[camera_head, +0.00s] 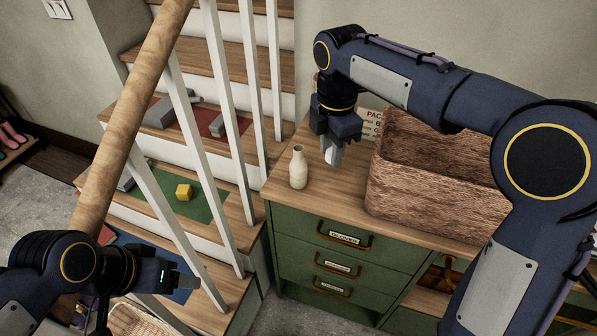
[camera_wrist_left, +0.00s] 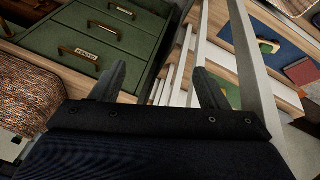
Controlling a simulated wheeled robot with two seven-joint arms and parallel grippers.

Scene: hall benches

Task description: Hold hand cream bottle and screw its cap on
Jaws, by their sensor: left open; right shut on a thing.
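A cream-coloured bottle (camera_head: 298,168) with a narrow neck stands upright on the wooden top of the green cabinet, near its left corner. My right gripper (camera_head: 334,156) is just right of the bottle, pointing down and apart from it. It is shut on a small pale piece that looks like the cap; the fingers partly hide it. My left gripper (camera_head: 190,282) is low at the left, beside the stairs and far from the bottle. In the left wrist view its two fingers (camera_wrist_left: 163,82) are apart with nothing between them. The bottle is not seen there.
A brown woven basket (camera_head: 400,205) stands right of my right gripper. A printed card (camera_head: 370,122) is behind it. The green cabinet (camera_head: 310,262) has handled drawers. A wooden handrail (camera_head: 130,115) with white balusters lies between my left gripper and the stairs, where a yellow block (camera_head: 184,192) rests.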

